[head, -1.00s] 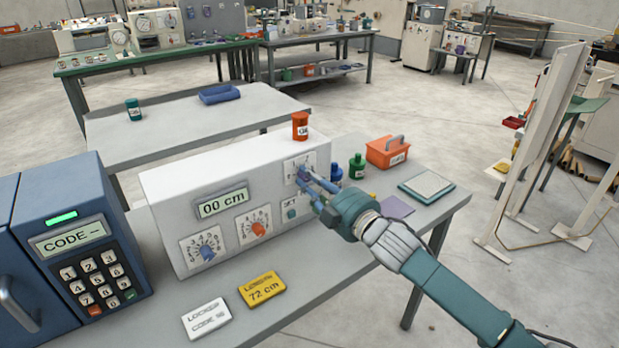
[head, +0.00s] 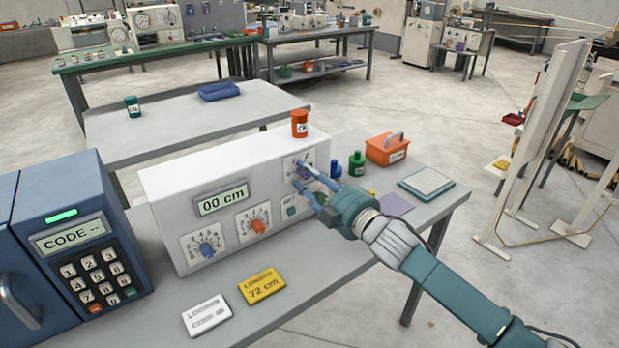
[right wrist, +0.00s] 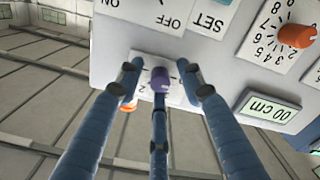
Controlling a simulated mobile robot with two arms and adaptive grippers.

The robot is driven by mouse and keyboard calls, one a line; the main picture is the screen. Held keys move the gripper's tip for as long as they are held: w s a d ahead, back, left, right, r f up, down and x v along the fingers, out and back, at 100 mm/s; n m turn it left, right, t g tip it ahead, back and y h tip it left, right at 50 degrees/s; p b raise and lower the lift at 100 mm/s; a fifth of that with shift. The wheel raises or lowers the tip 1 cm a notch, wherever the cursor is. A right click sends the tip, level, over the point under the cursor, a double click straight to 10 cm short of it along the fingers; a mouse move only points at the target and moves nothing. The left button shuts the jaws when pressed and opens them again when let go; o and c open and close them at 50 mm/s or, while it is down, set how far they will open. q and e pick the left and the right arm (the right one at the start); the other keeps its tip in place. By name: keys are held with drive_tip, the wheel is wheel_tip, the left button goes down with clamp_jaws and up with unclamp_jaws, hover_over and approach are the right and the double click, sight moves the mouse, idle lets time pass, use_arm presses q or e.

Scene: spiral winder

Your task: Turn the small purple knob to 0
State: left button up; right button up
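The small purple knob (head: 306,172) sits on a dial plate at the right end of the white control box (head: 165,195). In the right wrist view the purple knob (right wrist: 161,79) stands between my spread fingers, with visible gaps at either side. My right gripper (head: 298,174) is open in front of the knob, fingertips near the dial plate; its fingers also show in the right wrist view (right wrist: 160,72). The fingers cover part of the dial, so I cannot read the knob's setting. My left gripper is not in view.
The box's display (head: 221,200) reads 00 cm. A blue knob (head: 206,249) and an orange knob (head: 258,226) are left of the purple one. An orange jar (head: 299,124) stands on the box. A yellow card (head: 262,286) lies in front, and a blue keypad locker (head: 75,220) stands left.

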drive_tip(key=shift+s+d, duration=0.1)
drive_tip(key=shift+s, duration=0.05)
drive_tip(key=v, duration=1.1)
drive_tip(key=shift+s+d, duration=0.15)
drive_tip(key=shift+s, duration=0.1)
